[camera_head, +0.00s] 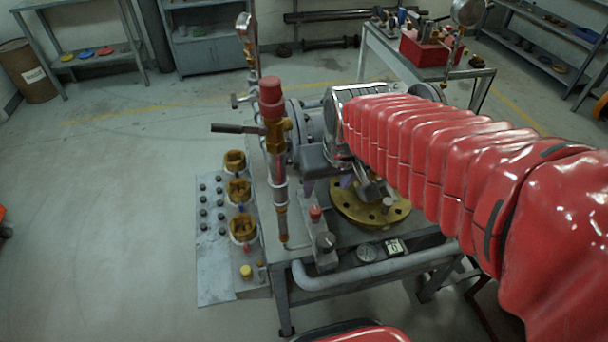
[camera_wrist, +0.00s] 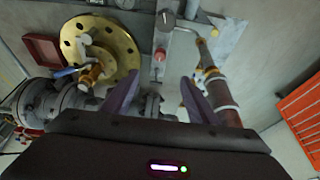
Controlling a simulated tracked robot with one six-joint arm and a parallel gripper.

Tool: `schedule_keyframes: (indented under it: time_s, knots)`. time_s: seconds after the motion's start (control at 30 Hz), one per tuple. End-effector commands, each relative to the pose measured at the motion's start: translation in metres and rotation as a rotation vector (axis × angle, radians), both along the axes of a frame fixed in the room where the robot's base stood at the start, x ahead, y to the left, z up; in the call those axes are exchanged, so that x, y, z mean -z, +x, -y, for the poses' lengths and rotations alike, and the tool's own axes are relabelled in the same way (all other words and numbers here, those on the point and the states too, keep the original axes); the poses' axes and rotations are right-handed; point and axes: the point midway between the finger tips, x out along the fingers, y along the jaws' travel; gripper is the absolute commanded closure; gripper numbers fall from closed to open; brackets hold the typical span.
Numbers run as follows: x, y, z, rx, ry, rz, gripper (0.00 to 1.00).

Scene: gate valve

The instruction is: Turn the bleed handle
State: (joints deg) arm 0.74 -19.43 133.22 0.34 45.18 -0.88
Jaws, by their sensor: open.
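I cannot tell for sure which part is the bleed handle. A small brass valve (camera_wrist: 90,75) with a blue lever (camera_wrist: 65,72) shows over the gold flange (camera_wrist: 122,50) in the wrist view. A dark lever (camera_head: 238,128) sticks out left from the upright pipe (camera_head: 278,170) with a red cap. My gripper (camera_wrist: 158,84) is open, its two purple fingers apart with nothing between them. It hangs above the bench between the flange and the upright pipe. In the head view my arm and wrist hide part of the gold flange (camera_head: 345,212).
A panel with a red button (camera_head: 315,212) and a dark knob (camera_head: 325,240) stands between pipe and flange. A gauge (camera_head: 367,252) and a grey bent pipe (camera_head: 380,268) lie at the near edge. Brass fittings (camera_head: 239,190) line the left side.

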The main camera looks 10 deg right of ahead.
Motion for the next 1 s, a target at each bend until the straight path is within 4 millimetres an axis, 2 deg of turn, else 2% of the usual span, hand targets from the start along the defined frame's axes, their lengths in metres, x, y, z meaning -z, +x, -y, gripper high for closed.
schedule_keyframes:
  time_s: [0.23,0.4,0.5,0.63,1.0]
  knots:
    - [0.023,0.049,0.000,-0.001,0.000,-0.019,0.47]
    - [0.032,0.084,0.000,-0.001,0.000,0.003,0.47]
    - [0.035,0.099,0.000,-0.002,0.000,0.016,0.47]
    - [0.037,0.107,-0.001,-0.002,0.000,0.024,0.47]
    - [0.037,0.108,-0.001,-0.002,0.000,0.025,0.47]
